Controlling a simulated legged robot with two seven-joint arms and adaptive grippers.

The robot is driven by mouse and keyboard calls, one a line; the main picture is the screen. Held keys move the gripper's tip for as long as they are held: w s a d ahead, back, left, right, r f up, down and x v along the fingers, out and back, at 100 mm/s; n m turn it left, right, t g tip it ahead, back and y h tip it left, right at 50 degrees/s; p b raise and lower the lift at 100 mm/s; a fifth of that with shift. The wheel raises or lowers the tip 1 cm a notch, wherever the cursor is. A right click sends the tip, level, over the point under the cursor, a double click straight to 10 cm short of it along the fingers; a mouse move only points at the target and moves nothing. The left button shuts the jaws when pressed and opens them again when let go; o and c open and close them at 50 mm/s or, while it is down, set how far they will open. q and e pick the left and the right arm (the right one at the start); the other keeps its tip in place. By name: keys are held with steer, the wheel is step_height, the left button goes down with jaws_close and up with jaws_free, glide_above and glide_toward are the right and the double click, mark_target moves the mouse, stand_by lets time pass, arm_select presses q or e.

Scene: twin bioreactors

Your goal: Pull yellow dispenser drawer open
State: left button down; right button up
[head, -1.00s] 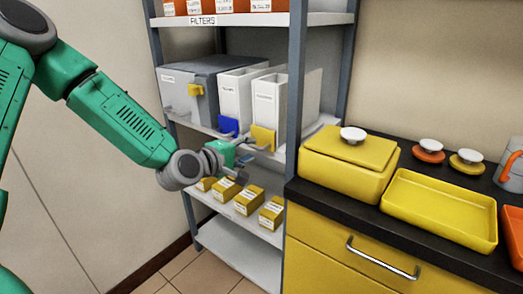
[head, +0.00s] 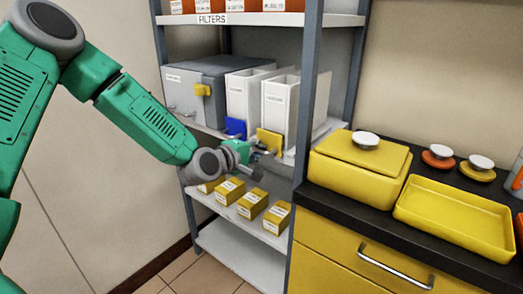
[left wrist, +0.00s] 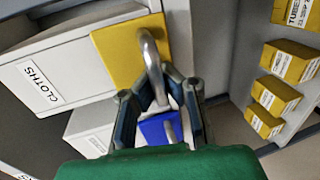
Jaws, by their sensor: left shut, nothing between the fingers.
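The yellow dispenser drawer front (head: 269,142) is a flat yellow panel low on a white dispenser box (head: 279,100) on the middle shelf. My left gripper (head: 262,153) is just in front of the panel, shut and empty. In the left wrist view, its fingers (left wrist: 160,95) are close to the handle's end; whether they touch is unclear. My right gripper is not in view.
A blue drawer front (head: 236,128) is beside the yellow one. Several yellow cartons (head: 250,205) stand on the shelf below. A grey shelf post (head: 303,120) is close on the right, before the dark counter (head: 400,225) with yellow containers.

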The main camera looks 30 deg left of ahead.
arm_select(q)
steer(key=c, duration=1.6)
jaws_free()
steer(key=shift+a+f, duration=0.15)
steer(key=shift+f, duration=0.05)
steer(key=shift+d+r, duration=0.25)
steer(key=shift+d, duration=0.4)
steer(key=shift+s+d+r, duration=0.1)
steer(key=shift+d, duration=0.1)
steer(key=v, duration=0.5)
steer(key=shift+s+a, duration=0.2)
steer(key=shift+a, duration=0.2)
steer(key=v, duration=0.6)
steer(key=shift+s+d, duration=0.15)
steer(key=shift+d, duration=0.4)
steer(key=shift+a, duration=0.1)
